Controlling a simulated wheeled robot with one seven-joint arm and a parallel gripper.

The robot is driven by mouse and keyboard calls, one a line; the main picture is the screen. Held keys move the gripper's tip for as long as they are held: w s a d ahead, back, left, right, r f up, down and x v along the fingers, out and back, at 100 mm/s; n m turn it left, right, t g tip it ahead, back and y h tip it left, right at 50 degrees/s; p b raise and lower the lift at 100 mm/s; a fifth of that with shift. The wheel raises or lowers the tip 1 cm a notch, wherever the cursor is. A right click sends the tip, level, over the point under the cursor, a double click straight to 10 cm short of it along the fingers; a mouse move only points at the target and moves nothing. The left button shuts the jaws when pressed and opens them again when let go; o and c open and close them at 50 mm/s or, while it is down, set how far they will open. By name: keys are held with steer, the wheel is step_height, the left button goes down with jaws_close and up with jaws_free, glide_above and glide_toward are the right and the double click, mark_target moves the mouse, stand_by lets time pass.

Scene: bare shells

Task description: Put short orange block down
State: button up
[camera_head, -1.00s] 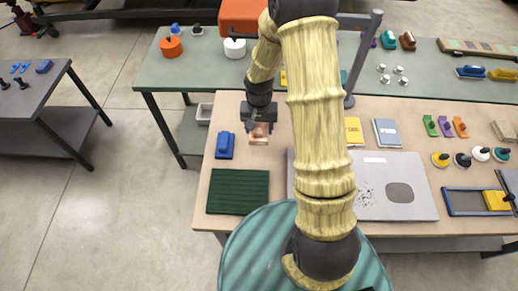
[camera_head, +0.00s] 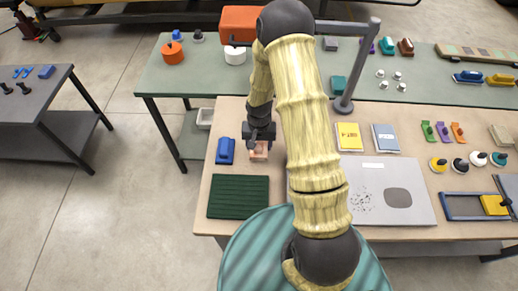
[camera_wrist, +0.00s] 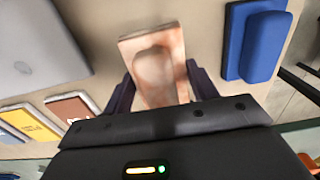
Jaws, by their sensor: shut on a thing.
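The short orange block (camera_head: 259,151) is pale orange, with a flat base and a raised rounded top. It is near the left side of the tan table (camera_head: 232,118). My gripper (camera_head: 259,142) is shut on it from above. In the wrist view the block (camera_wrist: 152,45) sits between the two dark fingers of my gripper (camera_wrist: 160,88). Its near end is partly hidden by my gripper. I cannot tell whether its underside touches the table.
A blue block (camera_head: 225,151) lies close to the left of the orange block. A dark green ribbed mat (camera_head: 238,197) lies in front. A grey panel (camera_head: 420,205) and yellow (camera_head: 349,137) and blue-grey (camera_head: 385,138) booklets are to the right.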

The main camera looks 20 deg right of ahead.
step_height(320, 180, down, 4)
steer(key=shift+r+p, duration=0.25)
steer(key=shift+p, duration=0.15)
steer(key=shift+f, duration=0.3)
steer(key=o, duration=1)
steer(key=shift+s, duration=0.15)
